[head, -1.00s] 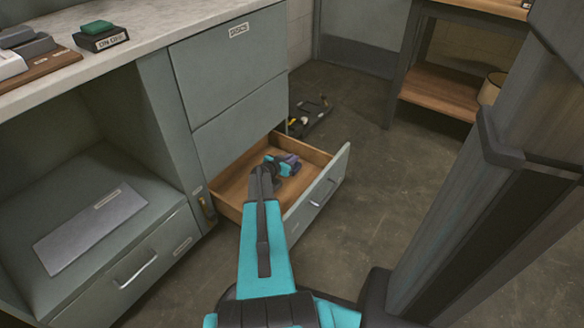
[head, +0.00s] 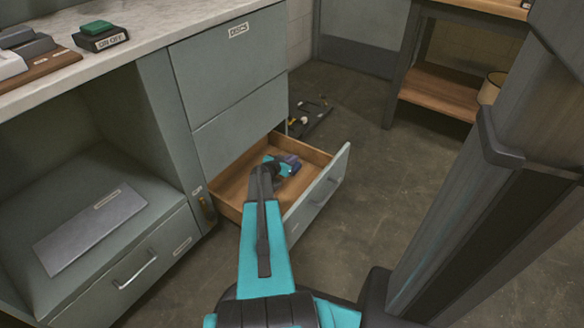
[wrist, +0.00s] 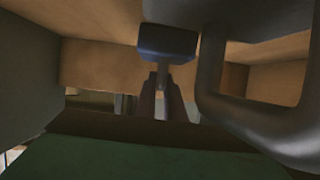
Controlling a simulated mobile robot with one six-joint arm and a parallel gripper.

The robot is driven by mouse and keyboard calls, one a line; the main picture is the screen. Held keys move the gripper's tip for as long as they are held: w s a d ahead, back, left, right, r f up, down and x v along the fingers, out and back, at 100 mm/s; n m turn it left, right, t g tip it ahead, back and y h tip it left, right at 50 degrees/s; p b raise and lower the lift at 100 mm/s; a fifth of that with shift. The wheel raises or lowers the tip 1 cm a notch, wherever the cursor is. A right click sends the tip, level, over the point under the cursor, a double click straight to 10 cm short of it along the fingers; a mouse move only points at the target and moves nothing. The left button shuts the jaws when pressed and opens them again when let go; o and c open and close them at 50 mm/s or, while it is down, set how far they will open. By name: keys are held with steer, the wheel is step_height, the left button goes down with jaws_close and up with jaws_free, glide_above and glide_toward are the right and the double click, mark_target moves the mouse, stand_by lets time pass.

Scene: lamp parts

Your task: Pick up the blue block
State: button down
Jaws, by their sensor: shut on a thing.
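My gripper (head: 289,164) is down inside the open wooden drawer (head: 232,187), with its wrist hiding much of what lies beneath it. A small purple-blue patch shows at its tip in the head view. In the wrist view a dark blue block (wrist: 167,42) sits at the end of the gripper's fingers (wrist: 162,100), which are shut on it. The block's lower side and the exact contact are dim and hard to make out.
The drawer's front panel (head: 318,190) with its handle stands close to the right of my arm. The grey cabinet (head: 232,90) rises behind and to the left. A wooden-shelved stand (head: 440,90) is at the back right. Open floor lies beyond the drawer.

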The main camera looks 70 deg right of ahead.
stand_by(0.4)
steer(key=shift+r, duration=0.1)
steer(key=shift+r, duration=0.15)
step_height(320, 180, up, 28)
steer(key=p, duration=1.2)
steer(key=shift+p, duration=0.3)
